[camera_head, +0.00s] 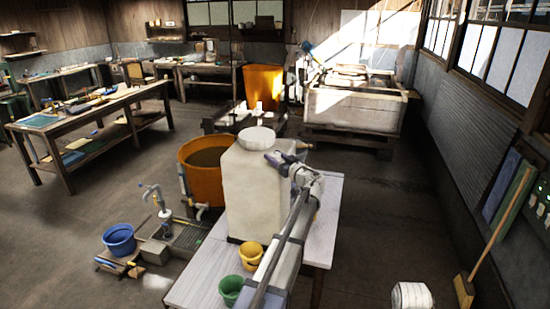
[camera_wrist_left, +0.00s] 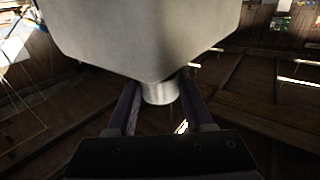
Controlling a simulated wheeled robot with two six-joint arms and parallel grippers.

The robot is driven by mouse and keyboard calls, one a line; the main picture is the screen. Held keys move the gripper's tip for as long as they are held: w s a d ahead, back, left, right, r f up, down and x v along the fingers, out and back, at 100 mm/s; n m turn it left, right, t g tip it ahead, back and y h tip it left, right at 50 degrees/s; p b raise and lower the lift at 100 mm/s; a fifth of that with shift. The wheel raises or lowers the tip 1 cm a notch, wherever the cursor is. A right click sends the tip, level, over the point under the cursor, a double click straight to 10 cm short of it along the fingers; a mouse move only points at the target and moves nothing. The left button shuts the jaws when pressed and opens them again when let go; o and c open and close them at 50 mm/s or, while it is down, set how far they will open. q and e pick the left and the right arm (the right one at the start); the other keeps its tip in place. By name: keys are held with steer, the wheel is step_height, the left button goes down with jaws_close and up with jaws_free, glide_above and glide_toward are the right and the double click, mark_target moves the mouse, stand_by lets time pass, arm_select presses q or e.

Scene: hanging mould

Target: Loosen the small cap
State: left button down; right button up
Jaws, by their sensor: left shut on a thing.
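A large white container (camera_head: 252,195) stands on the pale table in the head view, with a wide round lid (camera_head: 258,134) on top. My left gripper (camera_head: 274,156) is at the container's upper right edge. In the left wrist view, the small cap (camera_wrist_left: 160,90) is a short pale cylinder against the container's body (camera_wrist_left: 140,35). The two dark fingers of my left gripper stand on either side of the cap, shut on it. In the head view the cap is hidden by the fingers. My right gripper is not in view.
A yellow cup (camera_head: 250,254) and a green cup (camera_head: 231,287) stand on the table (camera_head: 200,275) in front of the container. An orange tub (camera_head: 203,180) stands behind it to the left. A blue bucket (camera_head: 119,239) is on the floor.

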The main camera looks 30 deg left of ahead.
arm_select(q)
steer(key=n+g, duration=0.1)
steer(key=g, duration=0.1)
steer(key=n+g+y, duration=0.1)
steer(key=n+g, duration=0.1)
steer(key=g, duration=0.1)
steer(key=n+g, duration=0.2)
steer(key=g, duration=0.1)
steer(key=shift+w+y, duration=0.3)
steer(key=shift+s+n+g+h, duration=0.15)
steer(key=shift+n+g+h, duration=0.1)
steer(key=shift+n+g, duration=1)
steer(key=shift+s+n+g+h, duration=0.1)
steer(key=shift+n+g+h, duration=0.15)
steer(key=shift+n+g, duration=0.95)
steer(key=shift+m+g, duration=0.25)
steer(key=shift+g, duration=0.5)
steer(key=shift+c, duration=1.4)
jaws_free()
steer(key=shift+s, duration=0.1)
steer(key=v, duration=0.7)
steer(key=shift+d, duration=0.35)
